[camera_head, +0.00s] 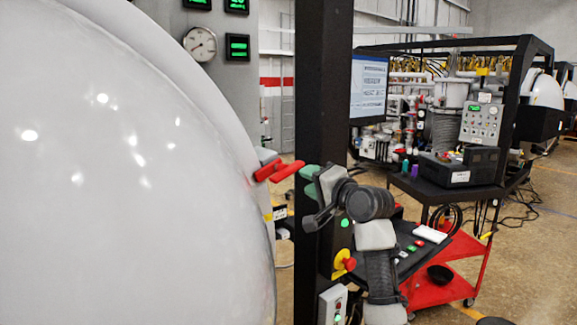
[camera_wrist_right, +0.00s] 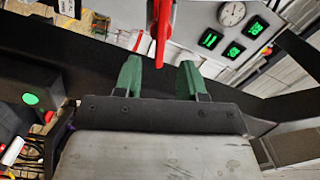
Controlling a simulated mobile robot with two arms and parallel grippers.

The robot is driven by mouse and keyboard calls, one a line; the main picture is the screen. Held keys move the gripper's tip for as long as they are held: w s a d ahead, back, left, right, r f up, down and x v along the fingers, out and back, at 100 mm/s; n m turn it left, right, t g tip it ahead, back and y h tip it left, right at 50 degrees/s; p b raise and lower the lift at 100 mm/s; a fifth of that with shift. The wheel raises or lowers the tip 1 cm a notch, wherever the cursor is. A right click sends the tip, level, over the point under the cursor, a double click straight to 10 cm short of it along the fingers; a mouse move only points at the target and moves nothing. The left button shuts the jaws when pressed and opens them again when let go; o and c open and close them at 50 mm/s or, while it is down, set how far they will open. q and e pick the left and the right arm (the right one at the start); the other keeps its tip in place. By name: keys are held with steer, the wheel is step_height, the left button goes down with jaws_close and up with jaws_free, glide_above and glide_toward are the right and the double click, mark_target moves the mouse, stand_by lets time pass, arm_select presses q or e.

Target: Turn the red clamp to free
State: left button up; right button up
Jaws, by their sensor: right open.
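The red clamp (camera_head: 287,171) sits at the right edge of the big white dome (camera_head: 120,170), its handle pointing right toward my gripper. My right gripper (camera_head: 308,180), with green fingers, is just right of the handle's end in the head view. In the right wrist view my right gripper (camera_wrist_right: 160,64) is open and empty. The red clamp (camera_wrist_right: 162,30) hangs from the top of that view, its lower end in the gap between the fingertips. I see no contact with either finger. My left gripper is not in view.
A black post (camera_head: 322,80) stands close behind my right gripper. A control panel (camera_head: 412,248) with buttons and a yellow-red knob (camera_head: 345,262) lie near my right arm. A red cart (camera_head: 440,280) and a monitor (camera_head: 368,90) stand farther right.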

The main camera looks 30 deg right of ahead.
mark_target(291, 172)
steer(key=w+p, duration=0.1)
steer(key=w, duration=0.1)
steer(key=w+p, duration=0.1)
steer(key=w, duration=0.2)
steer(key=w+a+p, duration=0.1)
steer(key=w, duration=0.1)
steer(key=shift+w+r, duration=0.2)
steer(key=shift+w, duration=0.05)
steer(key=shift+w+d+f+p, duration=0.15)
steer(key=shift+w+p, duration=0.2)
steer(key=shift+w, duration=0.3)
steer(key=shift+c, duration=0.3)
jaws_close()
